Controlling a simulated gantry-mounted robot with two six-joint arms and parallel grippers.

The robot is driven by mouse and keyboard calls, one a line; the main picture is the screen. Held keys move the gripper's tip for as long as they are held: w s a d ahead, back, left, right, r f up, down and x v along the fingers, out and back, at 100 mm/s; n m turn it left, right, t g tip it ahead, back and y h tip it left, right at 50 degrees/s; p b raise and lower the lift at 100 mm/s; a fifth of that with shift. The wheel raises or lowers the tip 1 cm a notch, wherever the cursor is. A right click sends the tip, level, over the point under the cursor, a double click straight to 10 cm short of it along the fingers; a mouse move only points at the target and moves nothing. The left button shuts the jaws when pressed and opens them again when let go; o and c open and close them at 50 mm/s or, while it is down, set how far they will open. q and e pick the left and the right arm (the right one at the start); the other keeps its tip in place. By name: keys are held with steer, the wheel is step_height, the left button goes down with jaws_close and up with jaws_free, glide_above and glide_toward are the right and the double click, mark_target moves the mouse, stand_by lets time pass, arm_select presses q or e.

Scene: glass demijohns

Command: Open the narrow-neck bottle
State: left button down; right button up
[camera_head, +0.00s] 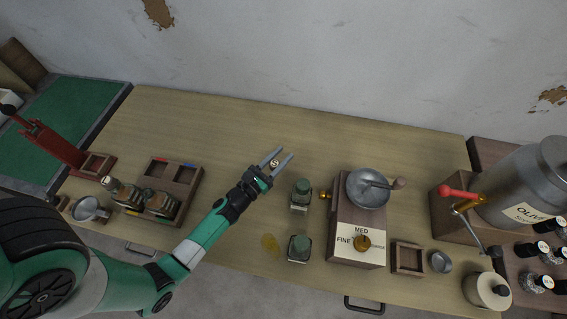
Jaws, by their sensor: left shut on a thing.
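My left gripper (286,153) is over the middle of the table, its arm coming in from the lower left. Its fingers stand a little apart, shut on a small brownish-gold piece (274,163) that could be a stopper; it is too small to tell. A glass bottle with a pale top (116,191) stands tilted in the picture at the left rack. Which one is the narrow-neck bottle I cannot tell for sure. My right gripper is not in view.
A wooden rack (187,172) with more glassware and a metal cup (90,209) are at the left. A wooden grinder box (346,232), a small tray (407,259) and a large metal can (525,187) are at the right. The back of the table is clear.

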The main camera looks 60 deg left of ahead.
arm_select(q)
steer(key=shift+w+a+f, duration=0.15)
steer(key=shift+w+f, duration=0.05)
steer(key=shift+f, duration=0.25)
steer(key=shift+w+a+f, duration=0.1)
steer(key=shift+w+f, duration=0.05)
steer(key=shift+f, duration=0.25)
steer(key=shift+w+a, duration=0.1)
steer(key=shift+w, duration=0.1)
steer(key=shift+w+a+f+b, duration=0.1)
steer(key=shift+f+b, duration=0.25)
steer(key=shift+b, duration=0.1)
steer(key=shift+w+a+f+b, duration=0.1)
steer(key=shift+w+f+b, duration=0.1)
steer(key=shift+f+b, duration=1.55)
steer(key=c, duration=0.5)
jaws_free()
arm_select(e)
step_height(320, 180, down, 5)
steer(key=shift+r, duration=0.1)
